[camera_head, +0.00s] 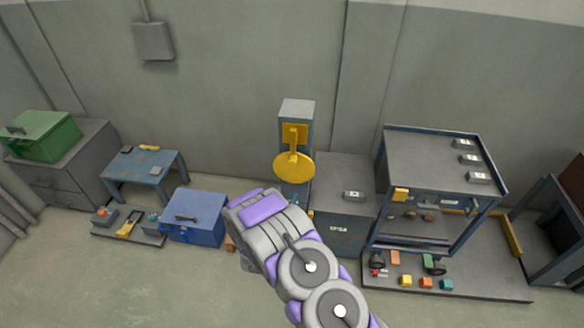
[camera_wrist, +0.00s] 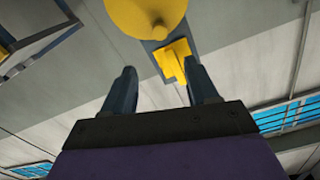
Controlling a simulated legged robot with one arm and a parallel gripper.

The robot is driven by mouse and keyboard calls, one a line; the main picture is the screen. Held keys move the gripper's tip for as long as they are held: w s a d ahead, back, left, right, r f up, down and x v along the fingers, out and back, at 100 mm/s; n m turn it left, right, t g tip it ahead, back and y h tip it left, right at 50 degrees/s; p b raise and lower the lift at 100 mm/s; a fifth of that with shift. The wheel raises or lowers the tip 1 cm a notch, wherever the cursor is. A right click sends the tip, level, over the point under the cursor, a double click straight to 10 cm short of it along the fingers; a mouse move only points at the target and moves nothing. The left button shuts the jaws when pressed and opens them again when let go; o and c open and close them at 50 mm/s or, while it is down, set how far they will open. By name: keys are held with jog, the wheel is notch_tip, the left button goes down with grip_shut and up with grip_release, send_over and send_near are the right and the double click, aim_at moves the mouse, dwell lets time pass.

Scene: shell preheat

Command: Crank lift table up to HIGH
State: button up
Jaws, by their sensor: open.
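A yellow round crank wheel (camera_head: 293,167) sits on the front of a blue-grey post (camera_head: 298,110) against the wall, below a yellow bracket (camera_head: 294,134). In the wrist view the yellow wheel (camera_wrist: 148,12) with a small knob (camera_wrist: 159,30) is at the top, beyond my fingertips. The yellow bracket (camera_wrist: 175,60) shows just behind the right fingertip. My gripper (camera_wrist: 163,78) is open and empty, apart from the wheel. In the head view my arm hides its fingers. A blue-framed table with a grey top (camera_head: 425,148) stands at right; the frames do not confirm it is the lift table.
A grey cabinet (camera_head: 341,205) stands right of the post. A blue box (camera_head: 195,216), a small blue table (camera_head: 145,170) and a green box (camera_head: 42,135) are at left. Small coloured blocks (camera_head: 425,282) lie on a low platform (camera_head: 490,287) at right. The front floor is clear.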

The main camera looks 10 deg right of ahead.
aim_at(292, 164)
jog(key=b+x, duration=0.3)
jog(key=x, duration=1.2)
jog(key=shift+w+d, duration=0.15)
jog(key=shift+w, duration=0.2)
jog(key=shift+x, duration=0.75)
jog(key=shift+c, duration=0.2)
grip_shut()
